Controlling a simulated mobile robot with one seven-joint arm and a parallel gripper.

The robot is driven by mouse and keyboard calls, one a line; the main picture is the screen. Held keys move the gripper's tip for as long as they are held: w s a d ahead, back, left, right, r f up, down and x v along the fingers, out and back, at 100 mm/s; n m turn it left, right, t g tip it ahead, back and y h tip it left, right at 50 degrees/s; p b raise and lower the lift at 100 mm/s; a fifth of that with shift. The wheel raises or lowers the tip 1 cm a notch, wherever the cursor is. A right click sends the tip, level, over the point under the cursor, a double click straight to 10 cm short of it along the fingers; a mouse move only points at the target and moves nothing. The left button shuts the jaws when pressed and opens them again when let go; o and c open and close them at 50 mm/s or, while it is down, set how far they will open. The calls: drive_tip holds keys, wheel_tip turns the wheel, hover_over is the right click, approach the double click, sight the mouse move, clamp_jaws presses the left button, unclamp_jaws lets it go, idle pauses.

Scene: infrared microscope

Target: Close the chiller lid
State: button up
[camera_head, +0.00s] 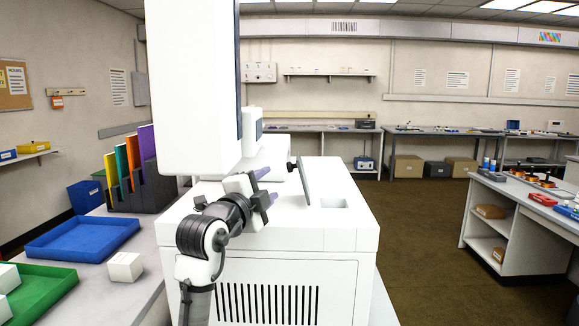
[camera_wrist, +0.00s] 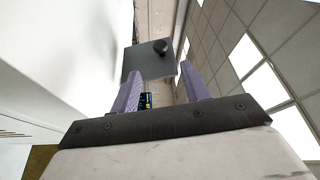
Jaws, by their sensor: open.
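The chiller lid (camera_head: 305,183) is a thin grey plate standing up, slightly tilted, on top of the white chiller housing (camera_head: 345,240). A dark knob sits on its left face. To its right is a square recess (camera_head: 333,203) in the housing top. My gripper (camera_head: 268,185) is left of the lid, above the housing, with its purple fingers pointing toward it; a gap shows between them. In the wrist view the lid (camera_wrist: 142,62) with its black knob (camera_wrist: 161,46) shows beyond the fingertips of my open, empty gripper (camera_wrist: 160,72). The lid's hinge is not clear.
A tall white column fills the upper middle and hides part of the back. On the left bench are a blue tray (camera_head: 50,240), a green tray (camera_head: 60,294), a white box (camera_head: 125,267) and upright coloured folders (camera_head: 128,160). Open floor (camera_head: 425,220) lies to the right.

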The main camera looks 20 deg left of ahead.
sight(288, 168)
drive_tip(key=w+p, duration=0.1)
drive_tip(key=w, duration=0.2)
drive_tip(key=w+p, duration=0.1)
drive_tip(key=w, duration=0.2)
drive_tip(key=w+d+r+p, duration=0.1)
drive_tip(key=w, duration=0.2)
drive_tip(key=shift+w+r+p, duration=0.1)
drive_tip(key=shift+w+p, duration=0.25)
drive_tip(key=shift+w, duration=0.05)
drive_tip(key=shift+w+d, duration=0.1)
drive_tip(key=shift+w, duration=0.5)
clamp_jaws()
